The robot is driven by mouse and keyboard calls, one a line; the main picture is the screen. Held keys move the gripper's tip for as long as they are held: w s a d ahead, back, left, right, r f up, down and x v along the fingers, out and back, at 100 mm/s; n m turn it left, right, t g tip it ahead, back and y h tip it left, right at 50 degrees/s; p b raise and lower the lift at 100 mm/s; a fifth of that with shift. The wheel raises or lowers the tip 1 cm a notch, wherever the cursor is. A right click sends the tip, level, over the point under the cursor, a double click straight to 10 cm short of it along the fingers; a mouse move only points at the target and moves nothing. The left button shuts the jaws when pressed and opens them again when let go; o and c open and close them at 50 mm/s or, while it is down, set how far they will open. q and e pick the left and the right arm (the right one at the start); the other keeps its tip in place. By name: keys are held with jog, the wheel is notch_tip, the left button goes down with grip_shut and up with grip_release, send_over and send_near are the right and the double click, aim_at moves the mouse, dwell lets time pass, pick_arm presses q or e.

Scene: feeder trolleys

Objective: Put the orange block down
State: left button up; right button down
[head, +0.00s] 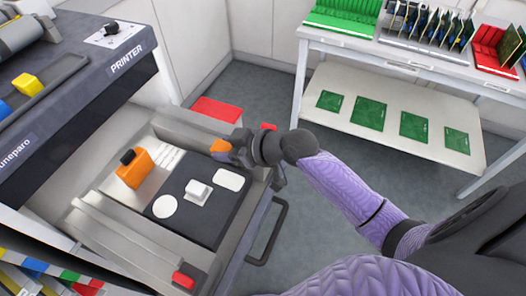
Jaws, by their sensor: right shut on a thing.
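My right gripper (232,151) reaches in from the right over the feeder trolley (140,247). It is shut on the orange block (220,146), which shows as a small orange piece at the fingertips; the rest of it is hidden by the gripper. The block is above the far right part of the trolley; I cannot tell whether it touches anything. My left gripper is not in view.
An orange item with a black top (133,170) stands in the trolley. A dark panel (205,228) beside it carries white shapes. A printer (90,75) stands behind left. A white table (345,45) with green boards stands at the upper right. A black handle (270,238) juts out at the trolley's right.

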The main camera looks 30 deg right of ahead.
aim_at(232, 181)
notch_tip(232, 181, down, 11)
jog(key=b, duration=0.5)
jog(key=shift+a+r, duration=0.15)
jog(key=shift+r, duration=0.15)
jog(key=shift+c, duration=1.8)
grip_release()
jog(key=shift+o, duration=0.6)
jog(key=shift+s+r+p, duration=0.1)
jog(key=shift+r+p, duration=0.1)
jog(key=shift+p, duration=0.15)
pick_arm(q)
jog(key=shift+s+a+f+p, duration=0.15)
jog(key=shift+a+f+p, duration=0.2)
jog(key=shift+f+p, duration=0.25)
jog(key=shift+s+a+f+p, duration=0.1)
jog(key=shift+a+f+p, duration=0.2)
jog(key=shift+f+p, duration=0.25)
pick_arm(e)
jog(key=v, duration=1.1)
jog(key=shift+s+d, duration=0.2)
jog(key=shift+s, duration=0.1)
